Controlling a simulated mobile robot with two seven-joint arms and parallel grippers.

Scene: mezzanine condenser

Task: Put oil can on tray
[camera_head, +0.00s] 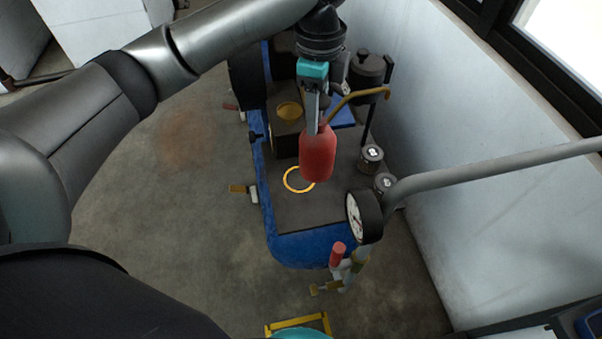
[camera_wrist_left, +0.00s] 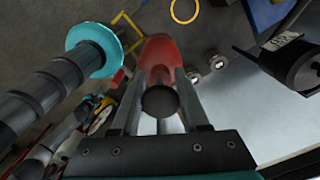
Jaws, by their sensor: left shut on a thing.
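The oil can (camera_head: 318,155) is red with a thin brass spout to the upper right. My left gripper (camera_head: 314,118) comes down from above and is shut on its upper part. The can hangs over the dark flat tray top (camera_head: 325,210) of a blue-edged unit. It overlaps a yellow ring (camera_head: 290,186) marked there; the gap beneath cannot be judged exactly. In the left wrist view the red can (camera_wrist_left: 160,52) is between the fingers (camera_wrist_left: 160,85), and the yellow ring (camera_wrist_left: 185,10) is apart from it.
Two small dark canisters (camera_head: 371,158) stand at the tray's right side. A gauge (camera_head: 364,216) on a grey pipe (camera_head: 490,168) is at the front right. A red-handled valve (camera_head: 338,255) is in front.

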